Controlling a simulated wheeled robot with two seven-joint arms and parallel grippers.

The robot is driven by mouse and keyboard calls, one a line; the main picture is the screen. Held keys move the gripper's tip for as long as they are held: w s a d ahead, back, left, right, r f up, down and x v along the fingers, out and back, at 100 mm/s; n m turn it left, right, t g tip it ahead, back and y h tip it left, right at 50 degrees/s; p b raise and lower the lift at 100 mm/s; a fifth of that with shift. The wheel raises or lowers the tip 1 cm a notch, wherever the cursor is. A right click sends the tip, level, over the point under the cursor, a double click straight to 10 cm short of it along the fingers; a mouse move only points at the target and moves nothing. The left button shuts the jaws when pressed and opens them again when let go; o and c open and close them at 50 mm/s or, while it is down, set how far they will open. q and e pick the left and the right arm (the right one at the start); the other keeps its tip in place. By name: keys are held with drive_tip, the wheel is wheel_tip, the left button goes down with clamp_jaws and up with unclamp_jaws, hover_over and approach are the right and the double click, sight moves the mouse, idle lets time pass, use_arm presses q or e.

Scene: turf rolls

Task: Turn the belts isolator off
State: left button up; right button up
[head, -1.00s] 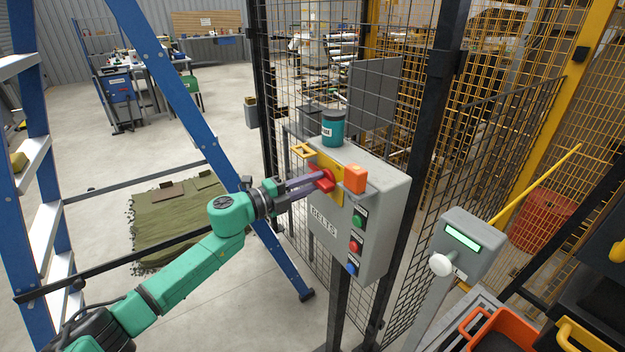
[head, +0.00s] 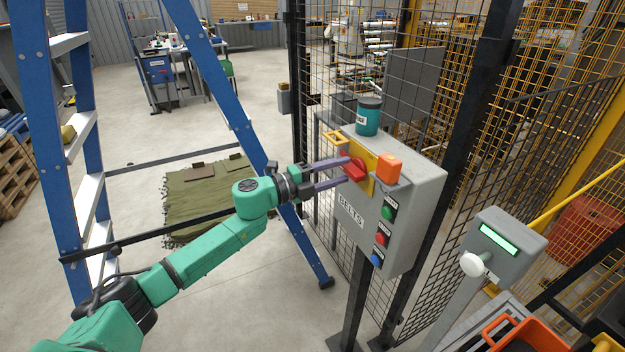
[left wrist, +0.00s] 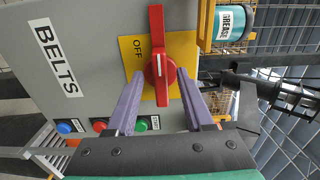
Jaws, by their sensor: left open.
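The grey isolator box (head: 408,215) labelled BELTS stands on a post by the mesh fence. Its red rotary handle (head: 355,170) sits on a yellow plate (head: 368,183). In the left wrist view the red handle (left wrist: 157,30) lies crosswise to the panel's upright, judging by the lettering. The word OFF shows on the yellow plate (left wrist: 132,42) beside it. My left gripper (head: 346,171) is open at the handle. Its two purple fingers stand on either side of the handle's hub, with gaps visible in the left wrist view (left wrist: 160,78). My right gripper is out of view.
A teal jar (head: 369,118) stands on top of the box, and an orange block (head: 388,169) sits at its upper edge. Green, red and blue buttons are below. A blue ladder (head: 215,85) stands left, behind my arm. A grey display unit (head: 500,242) stands right.

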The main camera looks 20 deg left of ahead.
use_arm(q)
drive_tip(key=b+v, duration=0.4)
drive_tip(key=v, duration=0.9)
drive_tip(key=shift+s, duration=0.15)
